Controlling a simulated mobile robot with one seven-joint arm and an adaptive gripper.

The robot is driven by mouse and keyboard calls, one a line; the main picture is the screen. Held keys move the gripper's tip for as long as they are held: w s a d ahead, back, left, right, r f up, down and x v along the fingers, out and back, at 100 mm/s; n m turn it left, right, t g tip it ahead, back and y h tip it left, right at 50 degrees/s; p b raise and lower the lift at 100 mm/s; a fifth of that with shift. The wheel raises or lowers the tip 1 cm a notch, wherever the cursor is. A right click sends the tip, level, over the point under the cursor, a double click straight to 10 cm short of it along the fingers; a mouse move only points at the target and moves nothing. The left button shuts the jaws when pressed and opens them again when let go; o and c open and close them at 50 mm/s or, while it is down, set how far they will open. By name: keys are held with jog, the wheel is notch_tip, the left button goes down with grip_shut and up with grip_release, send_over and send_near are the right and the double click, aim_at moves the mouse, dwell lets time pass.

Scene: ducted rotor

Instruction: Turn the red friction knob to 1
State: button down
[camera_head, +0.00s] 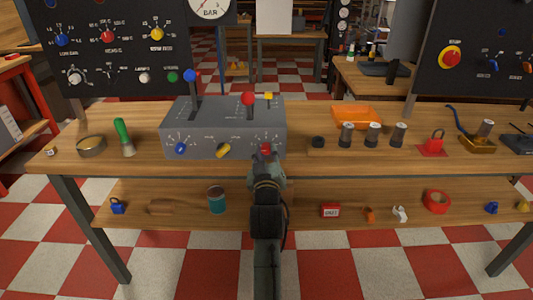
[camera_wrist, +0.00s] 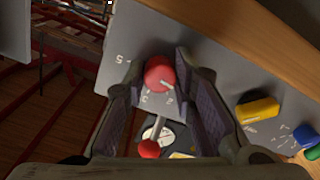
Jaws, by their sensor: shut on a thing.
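The red friction knob (camera_head: 266,150) sits at the right end of the grey control box's (camera_head: 222,142) sloped front face. In the wrist view the knob (camera_wrist: 159,74) is between the two fingers of my gripper (camera_wrist: 160,82), which is shut on it. My gripper (camera_head: 265,160) reaches the knob from the front in the head view and partly covers it. A pale pointer mark on the knob points to the lower right in the wrist view, near the printed 2. A 3 and a 5 also show; I cannot make out the 1.
A yellow knob (camera_head: 223,150) and a blue knob (camera_head: 180,148) sit left of the red knob. A red-balled lever (camera_head: 248,99) and a blue-balled lever (camera_head: 190,76) rise from the box top. A black cylinder (camera_head: 318,142) stands to the right.

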jog(key=c, duration=1.3)
grip_release()
jog(key=shift+c, duration=0.2)
jog(key=s, duration=0.7)
jog(key=shift+s, duration=0.3)
